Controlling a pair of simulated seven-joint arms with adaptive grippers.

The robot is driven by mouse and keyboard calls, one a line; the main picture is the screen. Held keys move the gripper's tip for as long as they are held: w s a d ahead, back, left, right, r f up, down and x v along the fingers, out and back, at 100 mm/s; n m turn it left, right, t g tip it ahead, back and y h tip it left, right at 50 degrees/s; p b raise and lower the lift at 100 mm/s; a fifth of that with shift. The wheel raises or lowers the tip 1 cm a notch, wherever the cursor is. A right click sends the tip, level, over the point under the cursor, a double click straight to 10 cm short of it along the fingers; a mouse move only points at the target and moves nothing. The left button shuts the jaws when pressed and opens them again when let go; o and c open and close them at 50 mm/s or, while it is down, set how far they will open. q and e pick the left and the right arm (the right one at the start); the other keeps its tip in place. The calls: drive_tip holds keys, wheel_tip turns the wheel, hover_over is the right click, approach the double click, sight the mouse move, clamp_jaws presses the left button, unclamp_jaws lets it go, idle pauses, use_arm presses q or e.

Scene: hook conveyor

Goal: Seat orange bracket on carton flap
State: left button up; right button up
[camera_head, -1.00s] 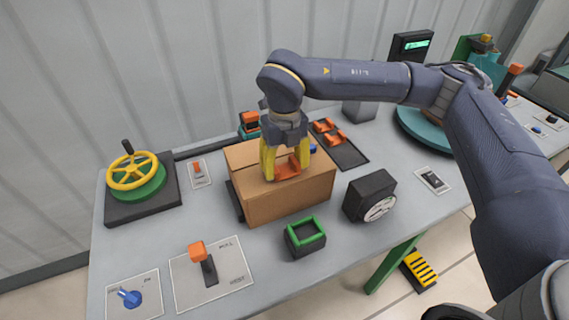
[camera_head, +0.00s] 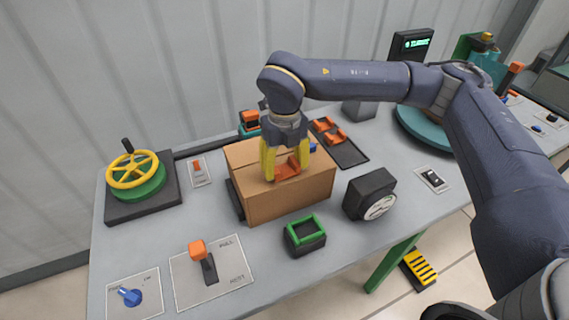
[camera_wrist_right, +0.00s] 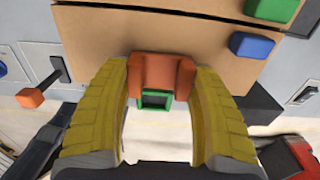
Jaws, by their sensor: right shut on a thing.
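The orange bracket (camera_head: 287,169) is between the yellow fingers of my right gripper (camera_head: 285,174), at the top of the brown carton (camera_head: 290,201). In the right wrist view the bracket (camera_wrist_right: 161,76) sits between both fingertips of the gripper (camera_wrist_right: 163,85), against the carton's near edge (camera_wrist_right: 112,50). I cannot tell whether it rests on the flap or hangs just above it. A seam crosses the carton top, and a blue piece (camera_wrist_right: 251,45) and a green piece (camera_wrist_right: 274,8) are on it. My left gripper is not in view.
A green-rimmed box (camera_head: 305,237) and a black gauge (camera_head: 370,195) stand in front and right of the carton. A dark tray (camera_head: 349,157) with more orange brackets (camera_head: 335,136) lies behind. A yellow handwheel (camera_head: 132,171) and an orange-topped lever (camera_head: 205,262) are at left.

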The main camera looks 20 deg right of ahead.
drive_tip(key=shift+f, duration=0.1)
idle(0.6)
drive_tip(key=o, duration=1.2)
